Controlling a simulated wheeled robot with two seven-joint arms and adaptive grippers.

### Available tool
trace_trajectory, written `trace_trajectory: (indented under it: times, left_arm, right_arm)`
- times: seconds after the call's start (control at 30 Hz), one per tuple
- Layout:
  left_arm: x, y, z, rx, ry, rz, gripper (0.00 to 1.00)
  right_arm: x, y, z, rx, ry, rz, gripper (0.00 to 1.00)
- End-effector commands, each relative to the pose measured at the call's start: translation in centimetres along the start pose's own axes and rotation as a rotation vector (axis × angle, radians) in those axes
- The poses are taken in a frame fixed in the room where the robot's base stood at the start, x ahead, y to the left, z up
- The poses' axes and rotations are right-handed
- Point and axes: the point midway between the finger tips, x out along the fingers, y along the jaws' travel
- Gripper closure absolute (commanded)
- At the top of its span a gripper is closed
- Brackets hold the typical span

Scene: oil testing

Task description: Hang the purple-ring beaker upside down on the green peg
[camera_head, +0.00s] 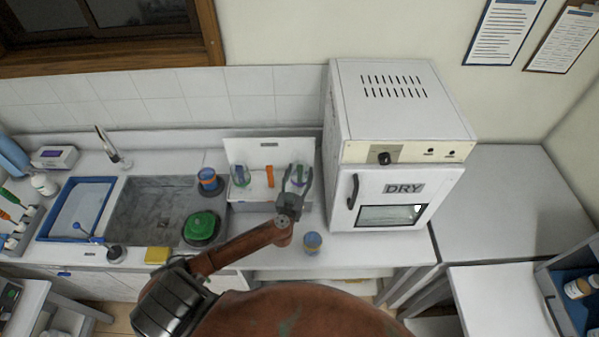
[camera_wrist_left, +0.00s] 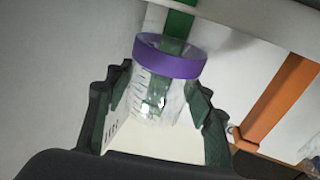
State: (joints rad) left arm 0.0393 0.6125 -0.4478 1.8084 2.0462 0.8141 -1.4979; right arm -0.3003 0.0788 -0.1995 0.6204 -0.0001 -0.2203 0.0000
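The purple-ring beaker (camera_wrist_left: 160,105) is clear glass with graduation marks. It sits between the fingers of my left gripper (camera_wrist_left: 160,100), which appear closed on its sides. Its purple ring (camera_wrist_left: 170,57) is at the end away from my palm. The green peg (camera_wrist_left: 178,22) lines up with the mouth and shows through the glass; I cannot tell how far inside it is. In the head view, my left gripper (camera_head: 297,182) is at the right part of the white peg rack (camera_head: 250,152), partly hiding the beaker and green peg. My right gripper is out of view.
An orange peg (camera_head: 270,176) is left of the gripper, and another beaker (camera_head: 240,176) is at the rack's left. The white DRY oven (camera_head: 385,120) stands close on the right. A blue-ringed beaker (camera_head: 312,242) is at the counter front; the sink (camera_head: 150,215) is left.

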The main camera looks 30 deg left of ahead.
Motion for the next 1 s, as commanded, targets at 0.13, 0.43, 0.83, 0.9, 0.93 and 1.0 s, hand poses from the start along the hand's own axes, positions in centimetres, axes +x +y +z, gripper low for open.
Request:
trace_trajectory:
  times: [0.13, 0.43, 0.83, 0.9, 0.93, 1.0]
  left_arm:
    - [0.0, 0.0, 0.0, 0.0, 0.0, 0.0, 0.39]
    - [0.0, 0.0, 0.0, 0.0, -0.001, 0.0, 0.33]
    - [-4.8, 0.0, 0.2, 0.0, -0.005, 0.001, 0.33]
    - [-6.3, -0.1, 0.1, -0.001, -0.004, 0.0, 0.33]
    - [-6.9, -0.1, 0.1, 0.0, -0.004, -0.001, 0.33]
    - [-8.3, 0.0, 0.1, 0.0, -0.003, 0.0, 0.33]
  right_arm:
    - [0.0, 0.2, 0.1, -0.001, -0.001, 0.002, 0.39]
    - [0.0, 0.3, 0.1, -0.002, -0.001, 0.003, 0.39]
    - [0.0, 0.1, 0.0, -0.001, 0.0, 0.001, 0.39]
    - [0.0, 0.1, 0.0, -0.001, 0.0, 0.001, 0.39]
    - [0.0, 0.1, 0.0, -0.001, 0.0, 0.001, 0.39]
    - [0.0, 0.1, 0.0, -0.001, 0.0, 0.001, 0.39]
